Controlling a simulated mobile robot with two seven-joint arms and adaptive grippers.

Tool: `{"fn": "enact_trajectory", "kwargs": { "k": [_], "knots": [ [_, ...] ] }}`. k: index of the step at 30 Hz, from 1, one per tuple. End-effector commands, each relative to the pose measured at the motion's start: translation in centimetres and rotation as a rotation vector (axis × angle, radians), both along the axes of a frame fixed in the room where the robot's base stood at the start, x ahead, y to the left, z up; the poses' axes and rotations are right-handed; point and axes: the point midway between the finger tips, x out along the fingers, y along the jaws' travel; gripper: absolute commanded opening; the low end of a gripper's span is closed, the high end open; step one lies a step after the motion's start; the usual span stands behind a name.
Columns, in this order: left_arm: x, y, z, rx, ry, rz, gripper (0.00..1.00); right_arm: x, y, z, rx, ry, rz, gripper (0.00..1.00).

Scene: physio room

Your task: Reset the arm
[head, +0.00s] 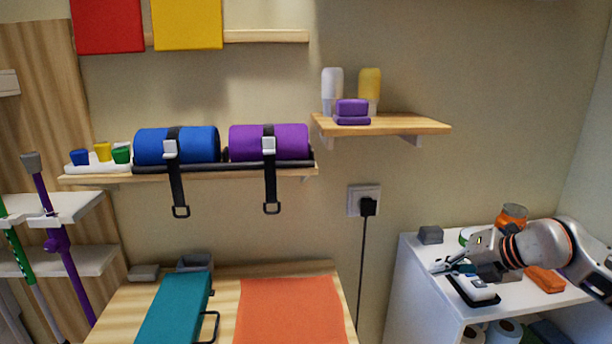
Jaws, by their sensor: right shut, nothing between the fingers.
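My right arm comes in from the right edge, over the top of the white cabinet (412,262). Its gripper (440,267) points left and is shut, with nothing held that I can see. It is above or beside a small white and black item (474,288) on the cabinet top; I cannot tell whether they touch. My left arm and left gripper are not in view.
A wooden table (118,312) holds a teal case (175,308) and an orange mat (290,310). A wall shelf (425,125) holds bottles. Space left of the cabinet is open.

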Motion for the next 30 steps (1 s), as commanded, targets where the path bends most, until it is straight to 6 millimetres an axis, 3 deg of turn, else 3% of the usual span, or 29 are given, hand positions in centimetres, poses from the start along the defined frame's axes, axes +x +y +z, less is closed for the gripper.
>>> {"fn": "enact_trajectory", "kwargs": {
  "k": [1,6,9,12,16,20,23,26,30],
  "knots": [
    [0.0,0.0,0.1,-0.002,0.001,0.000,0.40,-1.3,3.5,-1.6,0.081,0.020,0.061,0.00],
    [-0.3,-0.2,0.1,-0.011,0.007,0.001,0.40,-5.9,13.7,-3.9,0.421,0.049,0.205,0.00],
    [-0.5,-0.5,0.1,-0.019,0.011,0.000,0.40,-8.3,17.9,-3.9,0.641,0.057,0.217,0.00],
    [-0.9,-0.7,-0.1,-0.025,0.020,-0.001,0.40,-10.0,20.4,-3.7,0.858,0.063,0.171,0.00],
    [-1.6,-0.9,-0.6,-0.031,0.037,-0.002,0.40,-11.3,21.3,-4.0,1.114,0.075,0.024,0.00],
    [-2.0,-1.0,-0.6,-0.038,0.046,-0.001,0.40,-12.2,20.0,-6.3,1.322,0.105,-0.205,0.00],
    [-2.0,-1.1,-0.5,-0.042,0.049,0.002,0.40,-13.4,18.2,-9.7,1.439,0.146,-0.426,0.00],
    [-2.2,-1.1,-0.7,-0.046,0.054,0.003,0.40,-15.5,16.2,-14.3,1.514,0.207,-0.676,0.00],
    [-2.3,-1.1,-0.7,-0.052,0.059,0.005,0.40,-20.6,13.9,-21.8,1.546,0.327,-1.030,0.00]
  ]
}}
